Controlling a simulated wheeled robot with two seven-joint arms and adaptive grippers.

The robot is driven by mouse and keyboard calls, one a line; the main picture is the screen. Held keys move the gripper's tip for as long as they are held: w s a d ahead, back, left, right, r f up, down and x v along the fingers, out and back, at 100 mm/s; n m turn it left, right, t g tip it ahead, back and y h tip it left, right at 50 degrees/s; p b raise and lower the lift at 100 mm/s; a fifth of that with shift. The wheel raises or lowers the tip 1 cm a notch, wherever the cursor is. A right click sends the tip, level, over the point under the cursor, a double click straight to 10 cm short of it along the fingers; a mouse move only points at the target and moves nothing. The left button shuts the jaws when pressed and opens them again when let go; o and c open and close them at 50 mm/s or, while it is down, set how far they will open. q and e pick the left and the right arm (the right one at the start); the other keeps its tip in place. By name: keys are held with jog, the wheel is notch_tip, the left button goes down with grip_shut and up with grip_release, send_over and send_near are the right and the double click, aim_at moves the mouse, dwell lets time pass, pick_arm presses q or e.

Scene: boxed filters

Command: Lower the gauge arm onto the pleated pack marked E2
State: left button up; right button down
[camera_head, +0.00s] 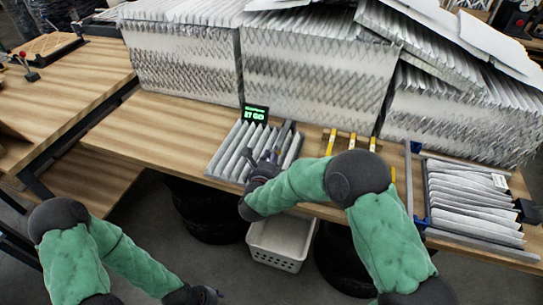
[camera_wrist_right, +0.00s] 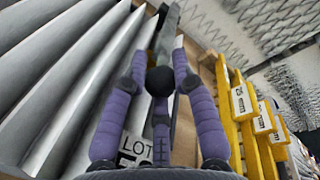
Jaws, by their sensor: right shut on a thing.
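A grey pleated pack (camera_head: 236,148) lies near the table's front edge, and its pleats fill the left of the right wrist view (camera_wrist_right: 60,75). A white label (camera_wrist_right: 133,150) there reads "LOT", with a second line mostly hidden by my fingers. A grey metal bar, seemingly the gauge arm (camera_wrist_right: 166,38), runs beside the pleats; a dark round knob (camera_wrist_right: 159,81) sits between my purple fingers. My right gripper (camera_head: 266,163) is shut on it at the pack's right side. Whether the bar touches the pleats is unclear. My left gripper (camera_head: 207,295) hangs low, away from the table; its fingers are too small to read.
A small display (camera_head: 255,114) with green text stands behind the pack. Yellow-marked pieces (camera_head: 331,142) lie to its right. Another pleated pack (camera_head: 465,200) lies at the right. Large pleated stacks (camera_head: 310,75) line the back. A white basket (camera_head: 280,240) is below the front edge.

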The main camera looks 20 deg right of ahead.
jog(key=r+p, duration=0.1)
jog(key=p, duration=0.1)
jog(key=r+g+p, duration=0.1)
jog(key=r, duration=0.1)
jog(key=w+r+g+y+p, duration=0.1)
jog(key=r+p, duration=0.1)
jog(key=shift+d+r+p, duration=0.15)
jog(key=shift+d+p, duration=0.1)
jog(key=shift+p, duration=0.05)
jog(key=shift+w+d+r, duration=0.15)
jog(key=shift+r, duration=0.35)
jog(key=shift+w+d+r, duration=0.1)
jog(key=shift+w+r, duration=0.05)
jog(key=shift+r, duration=0.3)
jog(key=c, duration=1.3)
grip_release()
jog(key=shift+a, duration=0.1)
jog(key=shift+v, duration=5.95)
